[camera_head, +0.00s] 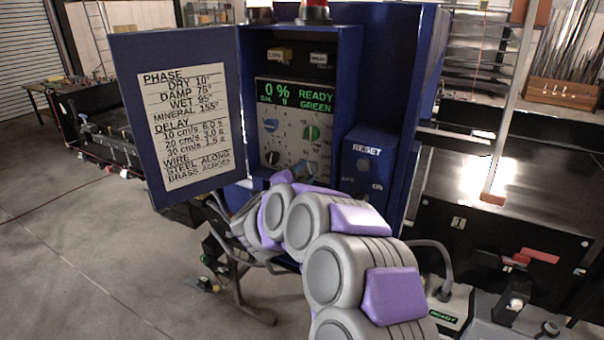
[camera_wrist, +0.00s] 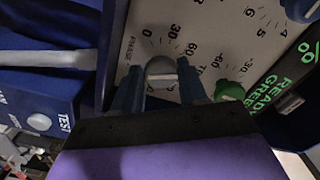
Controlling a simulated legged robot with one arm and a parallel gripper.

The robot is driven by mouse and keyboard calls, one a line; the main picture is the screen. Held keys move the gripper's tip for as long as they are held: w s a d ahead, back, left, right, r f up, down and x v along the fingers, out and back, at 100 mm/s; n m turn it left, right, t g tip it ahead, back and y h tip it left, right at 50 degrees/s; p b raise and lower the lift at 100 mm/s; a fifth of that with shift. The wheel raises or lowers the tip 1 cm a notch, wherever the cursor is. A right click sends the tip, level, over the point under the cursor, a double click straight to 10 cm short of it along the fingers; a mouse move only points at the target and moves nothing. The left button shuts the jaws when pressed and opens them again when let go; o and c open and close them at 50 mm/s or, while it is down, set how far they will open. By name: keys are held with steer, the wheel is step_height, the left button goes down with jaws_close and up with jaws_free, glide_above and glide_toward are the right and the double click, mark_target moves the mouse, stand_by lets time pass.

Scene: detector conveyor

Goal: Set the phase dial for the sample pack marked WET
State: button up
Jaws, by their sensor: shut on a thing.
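My gripper (camera_wrist: 161,88) is at the control panel, its two blue fingers closed on either side of a grey rounded knob (camera_wrist: 160,68), the phase dial. The word PHASE and scale numbers such as 0, 30 and 60 show around it in the wrist view; its exact setting I cannot tell. In the head view my gripper (camera_head: 303,172) covers the panel's lower right, hiding the dial. The card (camera_head: 187,130) on the open blue door lists PHASE: DRY 10°, DAMP 75°, WET 95°, MINERAL 155°.
A green knob (camera_head: 311,132), a blue knob (camera_head: 270,125) and a black knob (camera_head: 272,157) share the panel. The display (camera_head: 295,96) reads 0 % and READY GREEN. A blue RESET box (camera_head: 366,165) stands close on the right of my gripper. Open floor lies left.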

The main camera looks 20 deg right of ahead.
steer(key=shift+d+r+n+p, duration=0.4)
steer(key=shift+r+n+p, duration=0.2)
steer(key=shift+p, duration=0.25)
steer(key=shift+s+d, duration=0.1)
steer(key=shift+d, duration=0.05)
steer(key=o, duration=0.7)
steer(key=shift+d+f, duration=0.1)
steer(key=o, duration=0.4)
steer(key=shift+d+f, duration=0.25)
steer(key=shift+d, duration=0.15)
steer(key=shift+a, duration=0.45)
steer(key=b+v, duration=0.2)
steer(key=v, duration=1.4)
steer(key=shift+s+a, duration=0.25)
steer(key=shift+a, duration=0.05)
